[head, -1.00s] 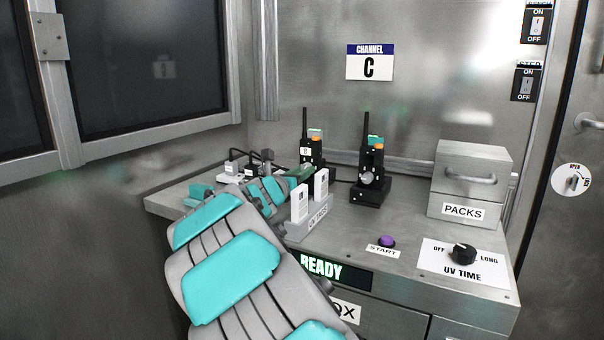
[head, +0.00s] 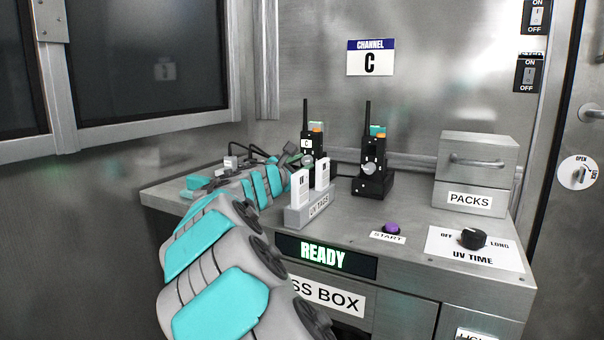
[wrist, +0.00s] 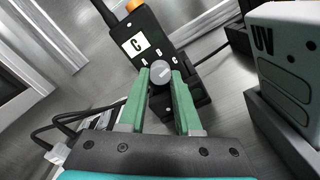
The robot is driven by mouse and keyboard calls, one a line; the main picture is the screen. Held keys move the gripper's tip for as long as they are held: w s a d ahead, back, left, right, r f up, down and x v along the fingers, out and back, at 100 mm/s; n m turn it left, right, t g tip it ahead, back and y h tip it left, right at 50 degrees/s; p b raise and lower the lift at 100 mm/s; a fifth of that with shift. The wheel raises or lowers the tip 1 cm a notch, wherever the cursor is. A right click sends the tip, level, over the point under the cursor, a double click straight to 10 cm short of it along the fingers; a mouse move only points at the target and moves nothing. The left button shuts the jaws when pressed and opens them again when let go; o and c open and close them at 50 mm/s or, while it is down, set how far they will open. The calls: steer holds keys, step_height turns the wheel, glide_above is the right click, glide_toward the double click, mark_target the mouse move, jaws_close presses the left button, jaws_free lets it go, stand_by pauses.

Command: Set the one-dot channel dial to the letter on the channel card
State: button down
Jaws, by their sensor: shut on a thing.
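The channel card (head: 370,58) on the back wall reads C. The left black radio (head: 319,140) stands upright with a letter window (head: 306,143) that shows C; the window also reads C in the wrist view (wrist: 137,45). In the wrist view, my gripper (wrist: 160,78) has its green fingers shut on the grey round dial (wrist: 160,72) at the front of this radio. The fingers hide the dial's sides. I cannot clearly make out the dots that mark the dial. A second radio (head: 374,155) with its own grey dial (head: 368,169) stands to the right.
A tag holder (head: 310,215) with white UV tags stands close in front of the left radio, right of my gripper. Black cables (wrist: 70,125) lie at the left. The purple START button (head: 391,228), UV time knob (head: 473,238) and PACKS drawer box (head: 477,170) are further right.

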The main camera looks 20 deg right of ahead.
steer(key=shift+f+m+b, duration=0.1)
steer(key=shift+m+b, duration=0.8)
steer(key=shift+m, duration=0.3)
steer(key=c, duration=0.6)
jaws_free()
steer(key=shift+s, duration=0.1)
